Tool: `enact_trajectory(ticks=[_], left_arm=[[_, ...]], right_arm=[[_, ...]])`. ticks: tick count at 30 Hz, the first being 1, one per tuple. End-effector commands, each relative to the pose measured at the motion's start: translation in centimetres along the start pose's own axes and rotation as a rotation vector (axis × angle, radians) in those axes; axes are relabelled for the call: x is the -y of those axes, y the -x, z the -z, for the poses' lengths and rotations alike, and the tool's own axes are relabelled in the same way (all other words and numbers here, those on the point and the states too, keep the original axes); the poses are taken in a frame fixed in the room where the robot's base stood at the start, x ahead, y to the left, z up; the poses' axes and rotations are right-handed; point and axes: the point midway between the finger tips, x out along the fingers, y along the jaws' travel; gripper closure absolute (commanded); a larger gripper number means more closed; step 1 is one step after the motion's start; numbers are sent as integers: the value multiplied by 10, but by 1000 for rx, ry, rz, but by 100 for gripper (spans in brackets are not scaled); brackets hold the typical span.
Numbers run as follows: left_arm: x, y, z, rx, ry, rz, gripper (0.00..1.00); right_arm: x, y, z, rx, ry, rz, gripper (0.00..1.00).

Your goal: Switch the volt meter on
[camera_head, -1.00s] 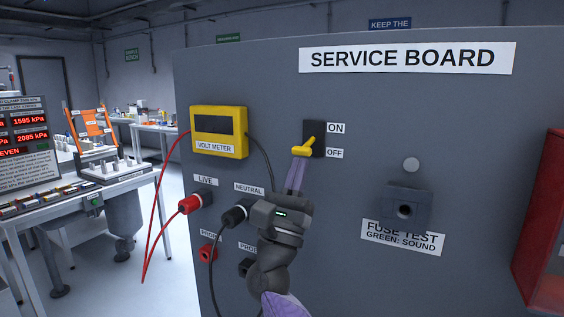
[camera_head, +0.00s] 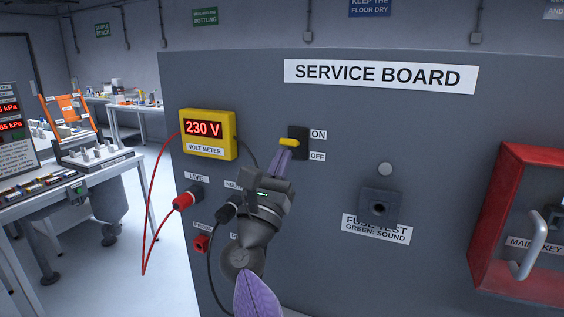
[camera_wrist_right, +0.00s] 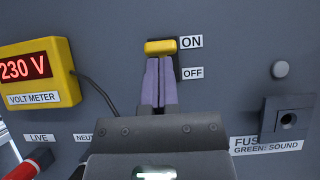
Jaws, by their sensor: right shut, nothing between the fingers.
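The yellow volt meter (camera_head: 208,146) hangs on the grey service board, its display lit red with 230 V. It also shows in the right wrist view (camera_wrist_right: 38,75). To its right is a switch with a yellow lever (camera_head: 289,142) on a black plate; the lever stands raised, level with the ON label (camera_wrist_right: 191,42). My right gripper (camera_head: 283,158) is shut and empty, its purple fingertips just under the lever. In the right wrist view the fingertips (camera_wrist_right: 160,62) look close to or touching the lever's underside. My left gripper is not in view.
A red plug (camera_head: 186,200) sits in the LIVE socket and a black plug (camera_head: 226,212) beside it, with cables hanging. A fuse test block (camera_head: 379,205) is right of the switch. A red key box (camera_head: 487,225) stands at the far right.

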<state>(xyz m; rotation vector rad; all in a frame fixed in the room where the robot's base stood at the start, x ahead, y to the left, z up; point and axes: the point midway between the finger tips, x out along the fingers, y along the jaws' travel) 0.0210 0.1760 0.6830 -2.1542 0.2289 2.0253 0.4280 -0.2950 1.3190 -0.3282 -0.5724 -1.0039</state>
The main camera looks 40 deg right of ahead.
Motion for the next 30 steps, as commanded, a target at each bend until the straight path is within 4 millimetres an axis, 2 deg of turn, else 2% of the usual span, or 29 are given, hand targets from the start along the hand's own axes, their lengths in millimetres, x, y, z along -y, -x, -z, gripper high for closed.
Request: enact_trajectory(ticks=[1, 5, 7, 12, 16, 21, 30], left_arm=[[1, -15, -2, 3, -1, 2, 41], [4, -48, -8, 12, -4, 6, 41], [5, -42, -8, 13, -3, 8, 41], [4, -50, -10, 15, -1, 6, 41], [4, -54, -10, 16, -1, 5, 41], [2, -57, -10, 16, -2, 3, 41], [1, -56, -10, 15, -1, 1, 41]], right_arm=[[-2, 10, 12, -2, 1, -1, 100], [-8, 33, 36, -4, 3, 0, 100], [-8, 46, 24, -4, 1, -1, 100], [-8, 86, 16, -4, 2, 0, 100], [-7, 108, 11, -4, 2, 1, 100], [-7, 122, 7, -2, 1, 2, 100], [-7, 123, 6, -1, 2, 2, 100]])
